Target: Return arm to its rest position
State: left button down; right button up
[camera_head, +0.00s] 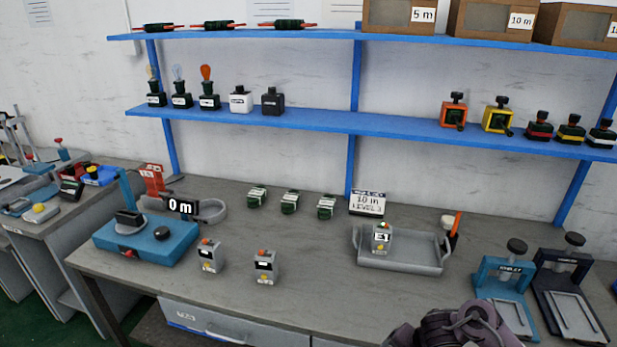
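A mauve-grey mechanical part of mine (462,326), apparently of my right arm, shows at the bottom edge, right of centre. It is in front of the bench's near edge, and most of it is cut off by the frame. Its fingertips cannot be made out, and I see nothing held in it. My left arm and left gripper are not in view.
The grey bench (330,265) has clear room in its middle. A grey tray (400,262) holds a small device marked E1 (381,238). A blue tester (146,240) stands left, and two presses (503,285) (570,290) stand right, near my arm. Blue shelves (330,120) hang behind.

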jog(key=s+a+f+m+y+b, duration=0.1)
jog(key=s+f+m, duration=0.3)
jog(key=f, duration=0.4)
jog(key=s+a+f+m, duration=0.1)
jog(key=s+f+m, duration=0.2)
jog(key=f+m, duration=0.35)
jog(key=s+a+f+m+y+b, duration=0.1)
jog(key=s+f+m, duration=0.25)
jog(key=f, duration=0.55)
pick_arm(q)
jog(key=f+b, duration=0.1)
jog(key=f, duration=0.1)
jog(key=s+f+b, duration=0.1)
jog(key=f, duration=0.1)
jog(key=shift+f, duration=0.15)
pick_arm(e)
jog(key=s+d+f+m+g+h, duration=0.1)
jog(key=s+f+m, duration=0.4)
jog(key=s, duration=1)
jog(key=s+d+f+m+g+h, duration=0.1)
jog(key=s+f+m, duration=0.4)
jog(key=s+f, duration=0.7)
jog(key=s+d+h, duration=0.1)
jog(key=s, duration=0.2)
jog(key=shift+s+d+f+m+h, duration=0.2)
jog(key=shift+s+d+m+h, duration=0.1)
jog(key=shift+s+d, duration=0.1)
